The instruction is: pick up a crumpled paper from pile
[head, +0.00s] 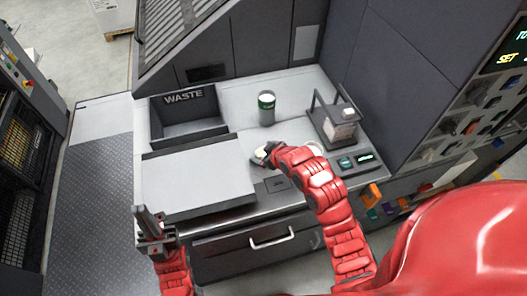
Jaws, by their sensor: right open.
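My right arm reaches over the counter from the lower right. Its gripper (262,154) is open, low over the counter just right of the grey flat panel. A small pale lump, perhaps crumpled paper (258,157), shows at its fingers; I cannot tell whether they touch it. No clear pile shows; part of the counter is hidden behind the red forearm. A whitish rounded thing (315,149) peeks out beside the forearm, too small to identify. My left gripper (149,222) points upward at the left front of the counter, apart from the paper; its jaw gap is unclear.
A dark bin marked WASTE (186,131) is at the counter's back left. A dark green canister with a pale top (266,109) stands behind my right gripper. A dark frame holding a pale stack (338,128) is at right. Grey counter (235,100) is bare around the canister.

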